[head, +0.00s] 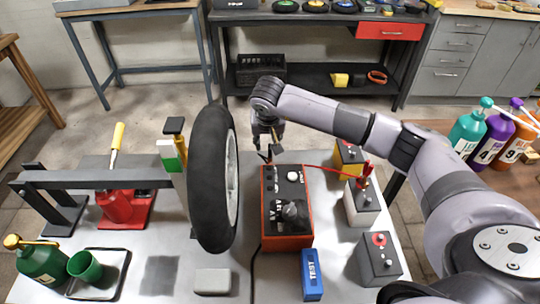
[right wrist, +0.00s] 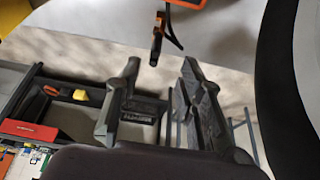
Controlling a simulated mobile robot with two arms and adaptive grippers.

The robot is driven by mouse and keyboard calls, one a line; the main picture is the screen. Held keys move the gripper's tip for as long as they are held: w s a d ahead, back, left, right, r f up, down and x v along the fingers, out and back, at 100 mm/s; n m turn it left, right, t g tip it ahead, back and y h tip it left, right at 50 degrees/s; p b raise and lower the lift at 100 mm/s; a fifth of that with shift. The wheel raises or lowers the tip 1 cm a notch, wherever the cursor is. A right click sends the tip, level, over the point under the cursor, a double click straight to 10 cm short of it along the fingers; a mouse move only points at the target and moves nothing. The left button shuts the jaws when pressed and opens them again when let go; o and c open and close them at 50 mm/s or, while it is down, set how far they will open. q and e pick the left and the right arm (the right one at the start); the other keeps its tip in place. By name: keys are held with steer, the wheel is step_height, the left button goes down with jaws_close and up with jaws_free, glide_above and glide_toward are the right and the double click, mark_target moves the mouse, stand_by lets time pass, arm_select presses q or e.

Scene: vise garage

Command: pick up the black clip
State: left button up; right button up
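The black clip (head: 269,155) is small and dark in the head view, at the top left corner of the red charger box (head: 287,240). In the right wrist view the clip (right wrist: 157,38), dark with orange-brown edges, is beyond the fingertips, roughly in line with the gap. My right gripper (head: 267,135) is just above it, fingers pointing down; in the right wrist view the gripper (right wrist: 160,70) is open with nothing between its fingers. A red clip (head: 365,174) is at the white battery (head: 361,204). My left gripper is not in view.
A large black tire (head: 208,180) stands upright close to the left of my right gripper. A yellow battery (head: 349,158) and a grey battery (head: 380,260) stand at right. A blue tester box (head: 311,275) is in front. Bottles (head: 468,128) stand far right.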

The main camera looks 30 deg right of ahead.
mark_target(270, 156)
steer(key=shift+d+p+x, duration=0.15)
steer(key=shift+p+x, duration=0.1)
steer(key=shift+x, duration=1.1)
steer(key=shift+d+p+x, duration=0.2)
steer(key=shift+p+x, duration=0.05)
steer(key=shift+x, duration=1.1)
steer(key=shift+s, duration=0.1)
steer(key=shift+c, duration=0.4)
jaws_close()
